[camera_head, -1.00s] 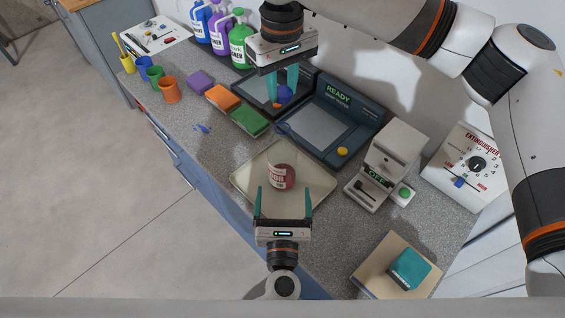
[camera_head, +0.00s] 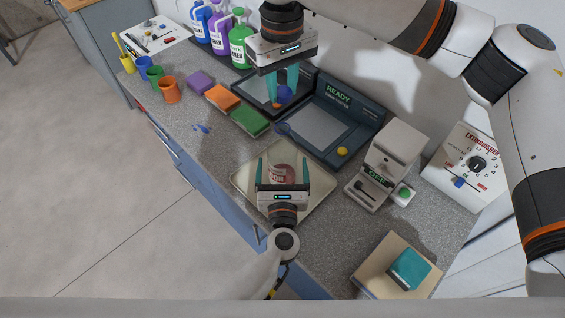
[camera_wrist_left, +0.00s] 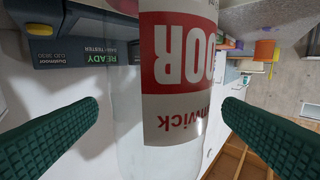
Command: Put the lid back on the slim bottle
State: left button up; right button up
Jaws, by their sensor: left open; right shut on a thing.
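The slim bottle (camera_head: 281,173), clear with a red and white label, stands on the pale tray (camera_head: 243,181). My left gripper (camera_head: 284,163) is open, with its teal fingers on either side of the bottle. In the left wrist view the bottle (camera_wrist_left: 178,75) fills the middle between the two fingers, with a visible gap on each side. The bottle's top cannot be made out clearly.
A tester marked READY (camera_head: 330,120) stands behind the tray, and a grey device (camera_head: 390,165) to its right. Coloured sponges (camera_head: 222,98), cups (camera_head: 169,90) and large bottles (camera_head: 240,42) are at the left and back. A teal block on a board (camera_head: 372,272) is front right.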

pick_arm(q)
jog(key=shift+w, duration=1.8)
jog(key=shift+c, duration=0.3)
jog(key=c, duration=1.4)
pick_arm(e)
jog(key=shift+f, duration=2.5)
jog(key=shift+f, duration=0.85)
jog(key=shift+f, duration=0.55)
